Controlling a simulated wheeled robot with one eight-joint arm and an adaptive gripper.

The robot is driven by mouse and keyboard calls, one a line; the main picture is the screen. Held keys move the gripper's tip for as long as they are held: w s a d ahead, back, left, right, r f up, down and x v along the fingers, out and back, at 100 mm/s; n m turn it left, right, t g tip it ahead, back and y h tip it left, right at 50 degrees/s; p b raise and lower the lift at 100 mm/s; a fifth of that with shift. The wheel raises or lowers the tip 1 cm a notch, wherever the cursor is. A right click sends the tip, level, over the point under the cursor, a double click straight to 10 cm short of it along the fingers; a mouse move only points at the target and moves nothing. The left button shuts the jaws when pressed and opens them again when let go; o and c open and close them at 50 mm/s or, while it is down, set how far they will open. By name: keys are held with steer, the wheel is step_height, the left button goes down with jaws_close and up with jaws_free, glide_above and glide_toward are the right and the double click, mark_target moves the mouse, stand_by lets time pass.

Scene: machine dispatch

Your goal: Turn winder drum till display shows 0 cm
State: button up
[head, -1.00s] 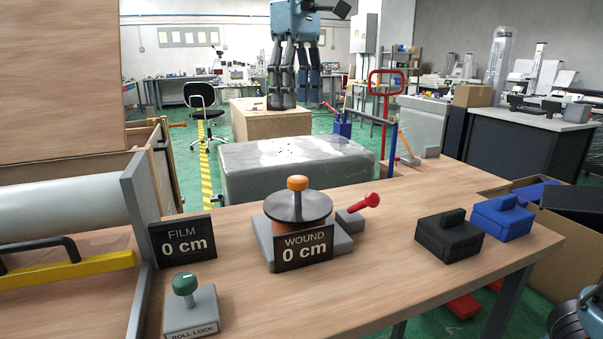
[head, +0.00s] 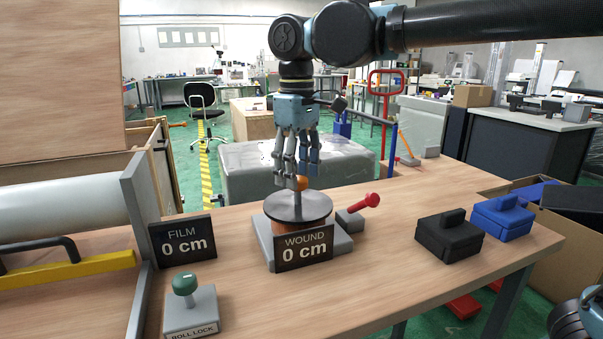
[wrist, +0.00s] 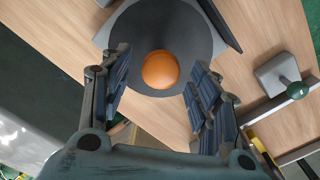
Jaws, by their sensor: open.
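The winder drum (head: 298,208) has a dark round top disc, an orange knob (head: 301,182) and a copper-brown body on a grey base. Its display (head: 304,249) reads "WOUND 0 cm". A second display (head: 182,240) to the left reads "FILM 0 cm". My gripper (head: 295,172) points down at the knob, its fingers hiding part of it in the head view. In the wrist view my gripper (wrist: 158,90) is open, with the orange knob (wrist: 160,69) between and slightly beyond the fingers, and gaps on both sides.
A red-handled lever (head: 368,201) stands right of the drum. The roll lock with a green knob (head: 185,284) is at front left. A black case (head: 448,238) and a blue case (head: 502,216) sit at the right. The wooden bench front is clear.

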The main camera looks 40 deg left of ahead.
steer(key=shift+f, duration=0.55)
jaws_close()
